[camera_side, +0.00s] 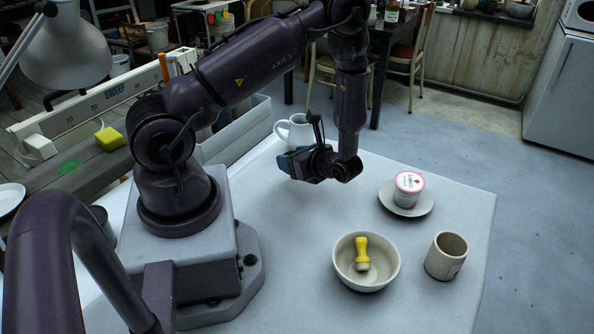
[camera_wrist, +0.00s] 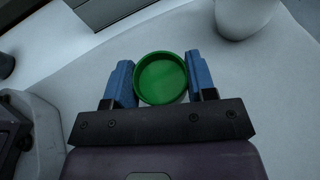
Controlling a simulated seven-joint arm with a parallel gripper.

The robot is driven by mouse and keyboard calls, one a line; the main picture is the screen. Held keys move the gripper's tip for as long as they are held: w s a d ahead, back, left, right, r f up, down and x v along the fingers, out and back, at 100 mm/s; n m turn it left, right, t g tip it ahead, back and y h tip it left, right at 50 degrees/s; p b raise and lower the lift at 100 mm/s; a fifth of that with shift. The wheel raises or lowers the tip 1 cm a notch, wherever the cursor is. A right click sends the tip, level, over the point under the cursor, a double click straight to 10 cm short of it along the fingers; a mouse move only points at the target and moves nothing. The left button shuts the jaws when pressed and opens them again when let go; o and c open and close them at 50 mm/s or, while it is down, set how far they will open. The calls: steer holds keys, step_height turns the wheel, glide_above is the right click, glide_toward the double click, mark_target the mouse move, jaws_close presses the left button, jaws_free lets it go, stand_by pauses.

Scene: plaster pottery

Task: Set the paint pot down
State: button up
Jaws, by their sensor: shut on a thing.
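The paint pot is a round green pot (camera_wrist: 161,78), seen from above in the wrist view, with a brighter rim. My gripper (camera_wrist: 160,64) has its two blue fingers on either side of the pot and is shut on it. In the side view my gripper (camera_side: 288,162) is low over the far part of the white table, beside the white jug. The pot is almost wholly hidden there by the fingers and wrist. I cannot tell whether its base touches the table.
A white jug (camera_side: 296,133) stands close behind my gripper; it also shows in the wrist view (camera_wrist: 243,14). A bowl (camera_side: 344,272) holds a yellow-handled brush, a beige cup (camera_side: 446,258) stands beside it, and a saucer (camera_side: 424,205) carries a pink-lidded tub. The table's middle (camera_side: 290,235) is clear.

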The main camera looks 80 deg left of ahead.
steer(key=shift+w+a+f, duration=0.3)
steer(key=shift+w+f, duration=0.05)
steer(key=shift+f, duration=0.25)
step_height(320, 180, down, 3)
steer(key=shift+w+a+f, duration=0.1)
steer(key=shift+w+f, duration=0.05)
steer(key=o, duration=0.9)
steer(key=shift+o, duration=0.2)
